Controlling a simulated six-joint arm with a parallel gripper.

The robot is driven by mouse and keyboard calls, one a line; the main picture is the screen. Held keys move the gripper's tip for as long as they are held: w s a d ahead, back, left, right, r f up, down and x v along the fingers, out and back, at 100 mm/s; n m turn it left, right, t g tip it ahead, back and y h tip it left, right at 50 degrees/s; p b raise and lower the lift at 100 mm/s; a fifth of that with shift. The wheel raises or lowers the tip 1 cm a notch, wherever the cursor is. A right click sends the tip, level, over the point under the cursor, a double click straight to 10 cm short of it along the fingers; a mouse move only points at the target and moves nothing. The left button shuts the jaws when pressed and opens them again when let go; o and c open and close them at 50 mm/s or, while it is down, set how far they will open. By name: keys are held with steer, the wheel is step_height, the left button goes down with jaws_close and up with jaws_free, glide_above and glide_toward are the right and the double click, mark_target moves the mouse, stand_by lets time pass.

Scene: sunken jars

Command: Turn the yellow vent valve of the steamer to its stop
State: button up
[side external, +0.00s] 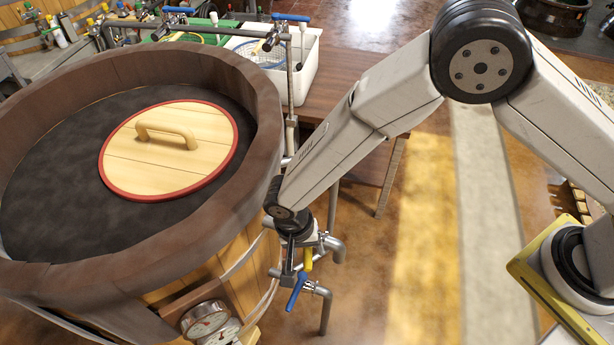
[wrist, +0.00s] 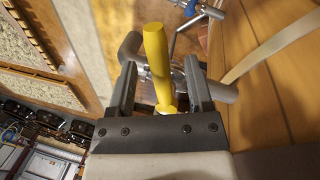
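The yellow vent valve handle (side external: 308,259) is on the metal pipework at the right side of the wooden steamer (side external: 248,262). In the wrist view the yellow handle (wrist: 156,62) stands lengthwise between the two fingers of my gripper (wrist: 160,66). Gaps show on both sides of it, so the gripper looks open around the handle and not clamped. In the side view my gripper (side external: 296,258) is low beside the steamer wall and partly hides the valve. The valve body is partly hidden behind the handle and fingers.
A blue-handled valve (side external: 296,291) sits just below the yellow one. Pipes (side external: 325,305) stand close by, and two gauges (side external: 205,318) are on the steamer wall. A round lid (side external: 170,150) lies inside the steamer. A wooden table (side external: 350,95) stands behind. Open floor lies to the right.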

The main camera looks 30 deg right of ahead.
jaws_close()
stand_by(1.3)
